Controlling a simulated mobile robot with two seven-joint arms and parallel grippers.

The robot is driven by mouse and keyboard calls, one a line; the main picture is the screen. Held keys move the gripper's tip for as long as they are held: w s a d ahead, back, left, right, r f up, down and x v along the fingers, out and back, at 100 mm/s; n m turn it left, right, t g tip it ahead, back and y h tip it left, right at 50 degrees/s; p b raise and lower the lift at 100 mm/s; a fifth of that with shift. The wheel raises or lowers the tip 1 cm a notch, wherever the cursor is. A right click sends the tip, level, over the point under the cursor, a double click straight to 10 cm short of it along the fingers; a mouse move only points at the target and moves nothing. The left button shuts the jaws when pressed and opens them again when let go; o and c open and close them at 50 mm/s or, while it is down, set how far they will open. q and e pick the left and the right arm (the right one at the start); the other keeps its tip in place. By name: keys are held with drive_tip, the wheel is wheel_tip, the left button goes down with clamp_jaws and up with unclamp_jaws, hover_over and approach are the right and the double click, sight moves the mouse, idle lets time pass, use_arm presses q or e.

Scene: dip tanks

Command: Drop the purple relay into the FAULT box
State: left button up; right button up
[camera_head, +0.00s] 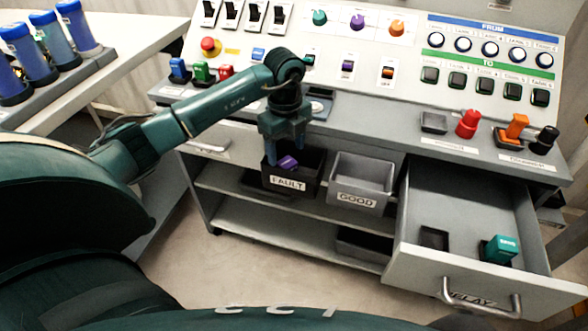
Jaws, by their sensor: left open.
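The purple relay (288,163) is at the mouth of the dark FAULT box (310,178), tilted, just below my left gripper's fingertips. I cannot tell whether it rests inside or is still falling. My left gripper (285,150) points down over the FAULT box with its fingers apart, and the relay appears clear of them. The FAULT box hangs at the front of the console, left of the grey GOOD box (358,198), which looks empty. My right gripper is not in view.
An open drawer (425,275) at the right holds a teal relay (500,249) and an empty dark socket. The sloped control panel (375,50) has switches and buttons. Blue-capped cylinders (38,55) stand on the left bench. Shelves (235,190) lie below the boxes.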

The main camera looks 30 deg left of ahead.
use_arm(q)
wheel_tip(320, 180, up, 13)
drive_tip(key=p, duration=0.2)
idle(0.6)
